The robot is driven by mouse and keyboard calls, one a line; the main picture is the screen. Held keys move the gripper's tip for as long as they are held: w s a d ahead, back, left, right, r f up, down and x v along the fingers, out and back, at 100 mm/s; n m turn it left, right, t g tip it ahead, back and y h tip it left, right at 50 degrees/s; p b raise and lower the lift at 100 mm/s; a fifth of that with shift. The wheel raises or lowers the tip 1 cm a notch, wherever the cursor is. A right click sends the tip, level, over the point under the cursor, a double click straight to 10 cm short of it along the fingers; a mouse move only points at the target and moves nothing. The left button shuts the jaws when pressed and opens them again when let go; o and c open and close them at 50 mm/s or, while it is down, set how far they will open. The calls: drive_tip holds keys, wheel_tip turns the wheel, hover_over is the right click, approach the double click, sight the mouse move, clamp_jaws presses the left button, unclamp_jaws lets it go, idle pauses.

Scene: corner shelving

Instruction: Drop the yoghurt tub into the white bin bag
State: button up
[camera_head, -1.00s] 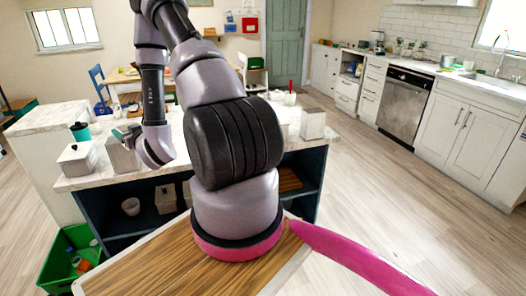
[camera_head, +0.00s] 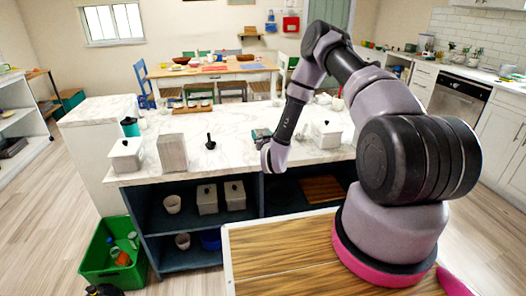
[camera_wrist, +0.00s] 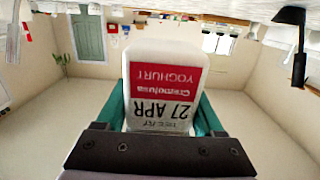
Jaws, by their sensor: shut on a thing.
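The yoghurt tub (camera_wrist: 162,78) is white with a red label and the print "27 APR". It shows upside down in the wrist view, between the teal fingers of my gripper (camera_wrist: 160,112), which is shut on it. In the head view my gripper (camera_head: 262,134) is small, over the white marble counter, and mostly hidden by my own wrist. I cannot make out the tub in that view. I see no white bin bag in either view.
The marble counter (camera_head: 222,172) holds lidded white boxes (camera_head: 126,154) and a black utensil (camera_head: 210,141). A green crate (camera_head: 94,259) with bottles stands on the floor at lower left. A wooden dining table (camera_head: 212,69) is behind. Floor at far left is open.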

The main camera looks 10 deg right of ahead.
drive_tip(key=shift+a+f, duration=0.15)
drive_tip(key=shift+f, duration=2.85)
drive_tip(key=shift+f, duration=0.1)
drive_tip(key=o, duration=1.4)
drive_tip(key=shift+o, duration=0.2)
